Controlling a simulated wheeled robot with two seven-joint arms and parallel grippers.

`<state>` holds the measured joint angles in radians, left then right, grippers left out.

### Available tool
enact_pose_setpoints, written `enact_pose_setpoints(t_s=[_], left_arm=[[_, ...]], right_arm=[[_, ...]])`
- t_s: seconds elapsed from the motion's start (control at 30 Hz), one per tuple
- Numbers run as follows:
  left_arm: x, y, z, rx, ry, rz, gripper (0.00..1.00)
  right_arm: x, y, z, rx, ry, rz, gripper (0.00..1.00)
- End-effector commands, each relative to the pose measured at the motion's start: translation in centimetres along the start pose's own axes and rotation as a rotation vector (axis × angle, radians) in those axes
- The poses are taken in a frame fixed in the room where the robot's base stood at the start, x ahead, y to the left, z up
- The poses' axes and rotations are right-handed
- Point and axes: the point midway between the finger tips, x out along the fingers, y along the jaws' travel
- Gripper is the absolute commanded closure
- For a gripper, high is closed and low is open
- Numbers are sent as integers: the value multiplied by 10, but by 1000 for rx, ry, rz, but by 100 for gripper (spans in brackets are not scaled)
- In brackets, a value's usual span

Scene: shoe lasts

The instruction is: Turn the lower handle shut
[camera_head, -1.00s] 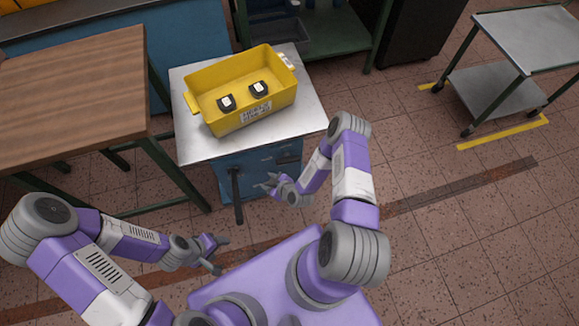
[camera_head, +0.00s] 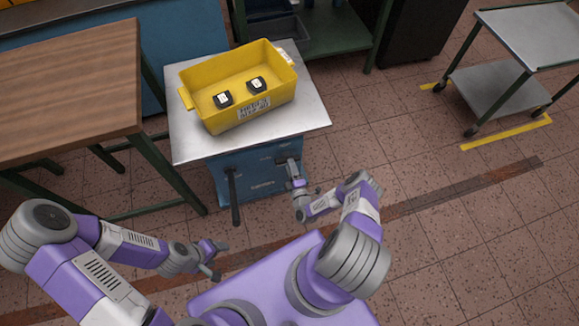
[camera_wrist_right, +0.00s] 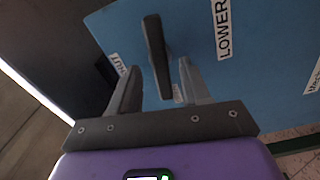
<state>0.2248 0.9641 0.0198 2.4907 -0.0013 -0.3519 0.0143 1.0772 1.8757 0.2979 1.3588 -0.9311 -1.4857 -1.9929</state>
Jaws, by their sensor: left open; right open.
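The lower handle (camera_wrist_right: 153,40) is a dark lever on a blue panel (camera_wrist_right: 190,22), beside a "LOWER" label (camera_wrist_right: 222,28). My right gripper (camera_wrist_right: 160,72) is open, with one finger on either side of the lever's near part. I cannot tell whether either finger touches it. A label ending in "HUT" (camera_wrist_right: 118,64) is partly hidden beside the left finger. In the head view my right gripper (camera_head: 292,168) is at the right part of the cabinet front (camera_head: 255,172) and covers most of this handle. My left gripper (camera_head: 218,260) is open and empty, away from the cabinet.
A second dark lever (camera_head: 234,195) hangs down at the left of the cabinet front. A yellow bin (camera_head: 205,82) with two dark objects stands on the metal top (camera_head: 305,118).

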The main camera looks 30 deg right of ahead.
Motion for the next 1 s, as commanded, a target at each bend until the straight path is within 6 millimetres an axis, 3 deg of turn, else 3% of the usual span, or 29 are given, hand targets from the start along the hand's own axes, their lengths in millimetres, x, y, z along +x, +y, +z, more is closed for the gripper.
enact_pose_setpoints(t_s=[0.13, 0.43, 0.73, 1.0], left_arm=[[6, -2, 0, 0, 0, 0, 37], [6, -2, 0, 0, 0, 0, 37], [6, -2, 0, 0, 0, 0, 37], [6, -2, 0, 0, 0, 0, 37]], right_arm=[[13, -1, 0, 0, 0, 1, 53], [16, 0, 0, 1, 0, -1, 53], [16, 0, 0, 2, 1, -1, 98], [16, 1, 0, 13, 1, 0, 100]])
